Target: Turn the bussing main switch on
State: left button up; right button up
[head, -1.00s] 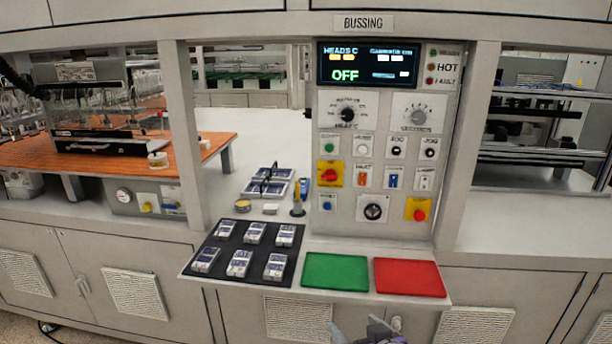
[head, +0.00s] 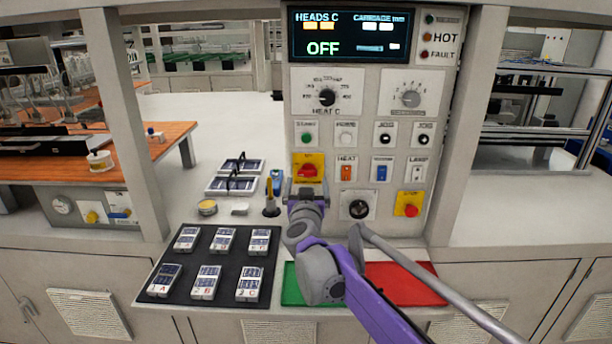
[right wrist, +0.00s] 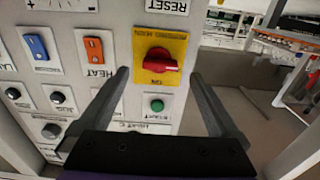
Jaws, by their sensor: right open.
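The main switch (head: 308,171) is a red rotary knob on a yellow plate at the left of the bussing panel. In the right wrist view the red knob (right wrist: 158,60) lies roughly crosswise, and the picture is turned about upside down. My right gripper (head: 306,188) is open just in front of and slightly below the switch in the head view. In the right wrist view its two fingers (right wrist: 161,80) stand apart on either side of the knob, not visibly touching it. The panel display (head: 347,35) reads OFF in green. My left gripper is not in view.
A green start button (right wrist: 157,105) and the orange heat rocker (head: 346,172) sit close to the switch. A red knob on yellow (head: 410,204) is at lower right. A black mat (head: 228,271) with several cells and a red pad (head: 415,285) lie on the ledge.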

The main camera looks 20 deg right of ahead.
aim_at(307, 175)
jog(key=shift+x, duration=2.3)
jog(key=c, duration=1.4)
jog(key=shift+o, duration=0.2)
